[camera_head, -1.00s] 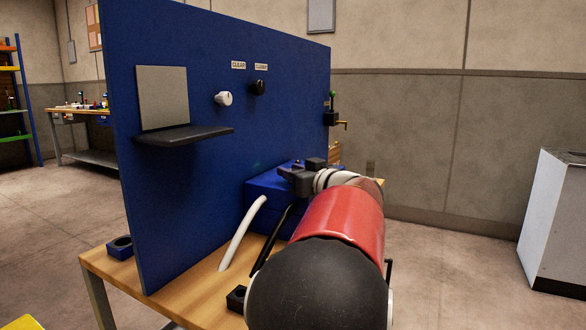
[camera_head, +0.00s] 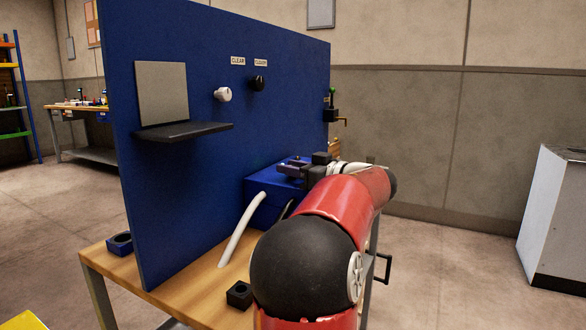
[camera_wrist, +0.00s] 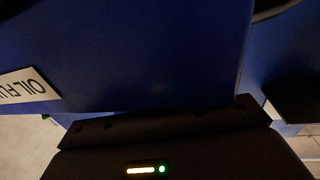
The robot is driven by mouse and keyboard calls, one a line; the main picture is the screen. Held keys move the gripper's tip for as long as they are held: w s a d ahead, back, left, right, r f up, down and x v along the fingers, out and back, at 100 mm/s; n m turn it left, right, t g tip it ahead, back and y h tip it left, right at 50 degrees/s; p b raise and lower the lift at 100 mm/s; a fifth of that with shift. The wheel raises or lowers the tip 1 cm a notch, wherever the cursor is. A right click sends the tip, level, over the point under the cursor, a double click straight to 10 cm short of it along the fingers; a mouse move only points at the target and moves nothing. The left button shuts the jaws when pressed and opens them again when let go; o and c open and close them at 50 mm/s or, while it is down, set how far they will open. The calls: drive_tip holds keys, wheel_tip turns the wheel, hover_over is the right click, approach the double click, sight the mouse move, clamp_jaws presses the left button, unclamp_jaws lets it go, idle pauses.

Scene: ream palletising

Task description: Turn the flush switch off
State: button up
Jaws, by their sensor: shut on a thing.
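My gripper (camera_head: 292,169) is at the top of the blue box (camera_head: 262,201) that stands on the bench against the blue panel. Its dark fingers are shut at a small part there, seemingly the flush switch, but the fingers hide that part and I cannot see its position. The wrist view shows a dark blue face and a white label (camera_wrist: 24,87) reading "OIL FLU", cut off by the left edge. My gripper's dark body, with lit indicators, fills the bottom of that view; its fingertips do not show clearly.
The tall blue panel (camera_head: 200,60) carries a white knob (camera_head: 222,94), a black knob (camera_head: 257,83) and a black shelf (camera_head: 183,131). A white hose (camera_head: 243,229) runs from the box to the wooden bench (camera_head: 190,285). A small black block (camera_head: 239,294) sits near my arm.

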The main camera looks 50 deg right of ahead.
drive_tip(key=o, duration=0.9)
drive_tip(key=shift+o, duration=0.2)
drive_tip(key=shift+s, duration=0.1)
drive_tip(key=s+d, duration=0.1)
drive_tip(key=s, duration=0.6)
drive_tip(key=shift+s+b, duration=0.3)
